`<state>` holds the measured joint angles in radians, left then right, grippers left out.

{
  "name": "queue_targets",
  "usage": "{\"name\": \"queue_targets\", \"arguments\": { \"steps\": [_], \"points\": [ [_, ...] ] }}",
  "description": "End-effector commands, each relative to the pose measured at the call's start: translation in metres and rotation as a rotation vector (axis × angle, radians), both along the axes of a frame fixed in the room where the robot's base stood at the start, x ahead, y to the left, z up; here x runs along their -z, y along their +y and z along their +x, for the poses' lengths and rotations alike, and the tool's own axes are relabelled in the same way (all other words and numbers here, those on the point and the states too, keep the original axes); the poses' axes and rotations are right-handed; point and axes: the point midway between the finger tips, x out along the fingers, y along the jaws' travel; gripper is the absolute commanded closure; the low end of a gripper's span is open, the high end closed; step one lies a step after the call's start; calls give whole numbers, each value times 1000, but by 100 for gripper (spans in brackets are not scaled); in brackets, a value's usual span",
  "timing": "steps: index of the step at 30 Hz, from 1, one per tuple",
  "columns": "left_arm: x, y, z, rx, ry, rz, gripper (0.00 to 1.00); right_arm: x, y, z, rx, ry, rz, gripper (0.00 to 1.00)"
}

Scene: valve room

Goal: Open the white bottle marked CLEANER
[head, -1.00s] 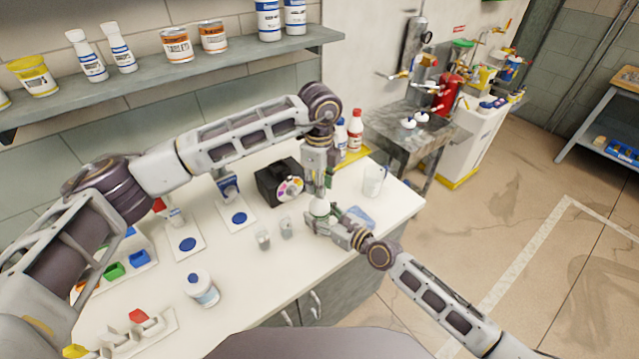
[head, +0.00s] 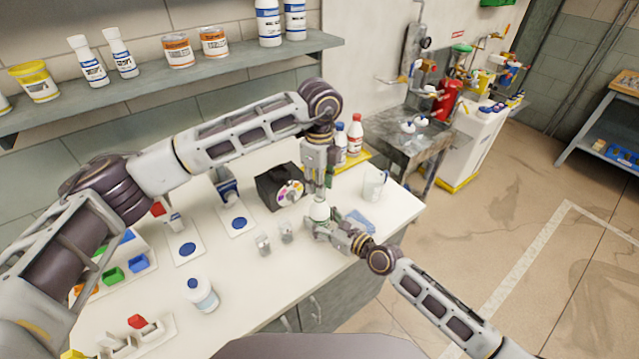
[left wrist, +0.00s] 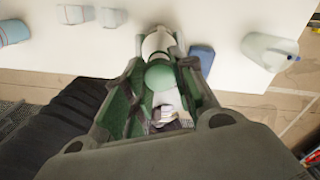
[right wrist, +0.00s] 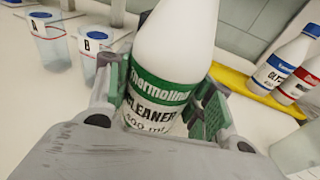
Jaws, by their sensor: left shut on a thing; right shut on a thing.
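The white bottle marked CLEANER (right wrist: 165,75), with a green band on its label, stands upright between the fingers of my right gripper (right wrist: 165,105). In the head view the bottle (head: 320,212) is small at the front right of the counter, and my right gripper (head: 318,226) is shut on its body from the side. My left gripper (head: 319,190) comes down from above, shut on the bottle's top. In the left wrist view a round green cap (left wrist: 160,77) lies between its fingers, with the white bottle beyond. The right wrist view does not show the cap.
A black box with a coloured dial (head: 290,192) stands close behind left of the grippers. Two small clear cups (head: 264,244) are left, a clear jug (head: 374,185) right, and a blue cloth (head: 360,220) beside my right gripper. Bottles on a yellow tray (right wrist: 238,82) stand behind.

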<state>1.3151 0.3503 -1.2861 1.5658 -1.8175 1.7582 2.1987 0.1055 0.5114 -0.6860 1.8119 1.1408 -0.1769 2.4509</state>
Motion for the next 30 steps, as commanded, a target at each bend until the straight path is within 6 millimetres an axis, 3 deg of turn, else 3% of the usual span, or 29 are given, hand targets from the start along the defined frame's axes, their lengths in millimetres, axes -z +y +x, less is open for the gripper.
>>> {"name": "queue_targets", "arguments": {
  "steps": [11,24,30],
  "points": [
    [-2,0,0,0,0,0,100,1,0,0,0,1,-1,100],
    [-36,0,0,0,-1,-1,100,1,0,0,0,1,-1,100],
    [-40,0,0,0,1,1,100,1,0,0,0,1,-1,100]
  ]
}}
